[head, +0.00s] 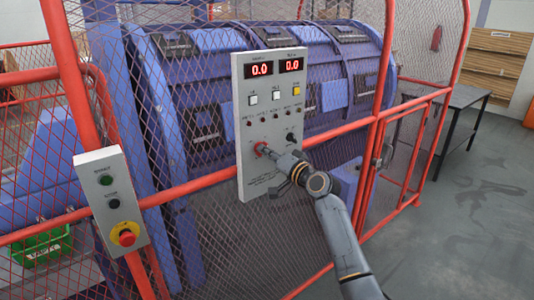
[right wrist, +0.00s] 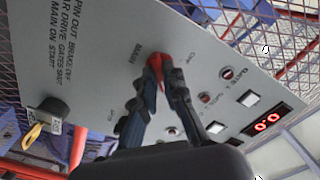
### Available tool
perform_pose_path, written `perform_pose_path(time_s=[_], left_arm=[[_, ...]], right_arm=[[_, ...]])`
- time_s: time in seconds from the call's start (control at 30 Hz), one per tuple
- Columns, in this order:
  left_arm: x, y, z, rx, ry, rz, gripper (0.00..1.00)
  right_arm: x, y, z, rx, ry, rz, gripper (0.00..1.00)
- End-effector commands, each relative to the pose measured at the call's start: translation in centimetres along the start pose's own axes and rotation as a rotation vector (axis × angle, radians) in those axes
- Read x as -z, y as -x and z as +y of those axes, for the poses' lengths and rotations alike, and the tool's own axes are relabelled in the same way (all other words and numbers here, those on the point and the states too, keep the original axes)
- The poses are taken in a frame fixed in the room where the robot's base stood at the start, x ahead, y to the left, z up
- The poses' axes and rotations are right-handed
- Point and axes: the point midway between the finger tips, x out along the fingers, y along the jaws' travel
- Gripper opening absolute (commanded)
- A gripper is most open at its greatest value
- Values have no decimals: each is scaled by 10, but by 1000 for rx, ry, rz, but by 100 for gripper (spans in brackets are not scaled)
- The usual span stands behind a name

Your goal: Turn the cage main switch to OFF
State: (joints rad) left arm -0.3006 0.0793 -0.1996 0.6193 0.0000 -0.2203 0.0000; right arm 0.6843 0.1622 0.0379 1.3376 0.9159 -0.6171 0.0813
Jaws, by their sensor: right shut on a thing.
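The grey control panel (head: 254,165) hangs on the red mesh cage and fills much of the right wrist view (right wrist: 75,45). Its red main switch (head: 261,148) is low on the panel, beside a "MAIN" label in the right wrist view. My right gripper (head: 268,153) reaches in from the lower right and is shut on this red knob (right wrist: 155,62). The fingers cover most of the knob, so I cannot tell which way it points. My left gripper is not in view.
A black knob (head: 291,137) sits close by, right of the switch. Two red displays (head: 275,68) read 0.0. A smaller box with a red emergency button (head: 126,234) is on the left. The red cage rails run around the panel. Open floor (head: 470,220) lies right.

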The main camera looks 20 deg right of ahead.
Motion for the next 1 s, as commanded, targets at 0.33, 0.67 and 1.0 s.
perform_pose_path(time_s=[0.33,0.67,1.0], left_arm=[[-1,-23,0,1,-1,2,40],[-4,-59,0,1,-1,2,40],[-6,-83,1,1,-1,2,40]], right_arm=[[-3,0,4,1,133,-1,0],[-3,0,5,-1,425,-1,0],[-2,0,4,-1,749,-2,0]])
